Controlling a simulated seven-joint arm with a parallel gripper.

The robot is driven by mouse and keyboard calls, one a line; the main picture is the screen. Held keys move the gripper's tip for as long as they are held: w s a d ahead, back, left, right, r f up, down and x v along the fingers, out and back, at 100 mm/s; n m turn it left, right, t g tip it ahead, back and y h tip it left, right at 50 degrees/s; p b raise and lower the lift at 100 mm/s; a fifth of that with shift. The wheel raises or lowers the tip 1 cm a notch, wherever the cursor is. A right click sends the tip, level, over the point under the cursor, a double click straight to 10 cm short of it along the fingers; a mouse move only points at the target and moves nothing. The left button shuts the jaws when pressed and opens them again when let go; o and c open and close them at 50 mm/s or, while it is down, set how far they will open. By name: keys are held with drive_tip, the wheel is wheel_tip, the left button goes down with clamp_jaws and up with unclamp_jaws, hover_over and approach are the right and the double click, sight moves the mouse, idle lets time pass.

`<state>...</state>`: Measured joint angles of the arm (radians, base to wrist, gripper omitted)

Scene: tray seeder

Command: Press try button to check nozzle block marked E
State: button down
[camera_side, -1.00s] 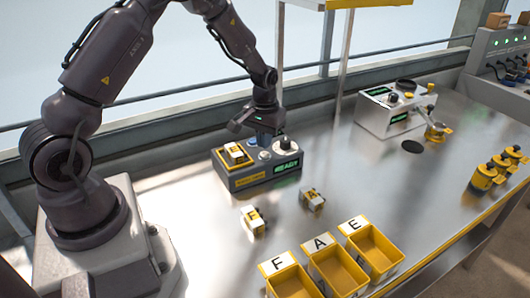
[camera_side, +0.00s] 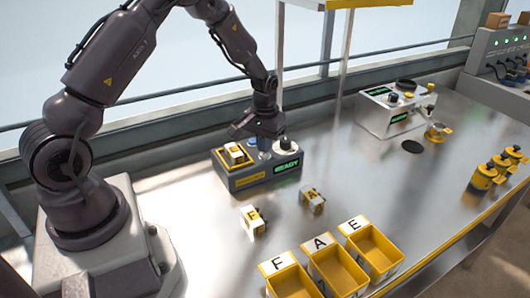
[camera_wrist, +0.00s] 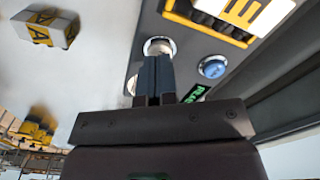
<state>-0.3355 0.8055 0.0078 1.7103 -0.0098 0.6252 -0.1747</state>
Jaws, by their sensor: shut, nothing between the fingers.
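The nozzle block marked E (camera_wrist: 258,10) sits in the yellow-framed nest of the grey tester (camera_side: 242,184); the block also shows in the side view (camera_side: 235,153). The tester's green display (camera_side: 287,165) reads READY. A pale round button (camera_wrist: 160,46) and a blue button (camera_wrist: 212,67) are on its top. My gripper (camera_wrist: 155,60) is shut and empty, pointing down, its fingertips over the pale button and partly covering it. I cannot tell whether they touch. The blue button is to one side of the fingers.
A block marked A (camera_side: 312,198) and another marked F (camera_side: 253,221) lie on the metal bench. Yellow bins labelled F (camera_side: 274,264), A (camera_side: 321,244) and E (camera_side: 354,225) stand at the front. A white machine (camera_side: 385,118) stands farther right.

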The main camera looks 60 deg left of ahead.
sight(257, 163)
drive_tip(key=shift+f, duration=0.7)
drive_tip(key=shift+r, duration=4.05)
drive_tip(key=s+d+r+m+t, duration=0.2)
drive_tip(key=s+d+r+m, duration=0.1)
drive_tip(key=s+d+r, duration=0.4)
drive_tip(key=s+d+r+m+t, duration=0.3)
drive_tip(key=s+d+r, duration=0.4)
drive_tip(key=s+r, duration=0.6)
drive_tip(key=shift+s+d+r+t, duration=0.2)
drive_tip(key=shift+s+d+t, duration=0.1)
drive_tip(key=shift+s, duration=0.3)
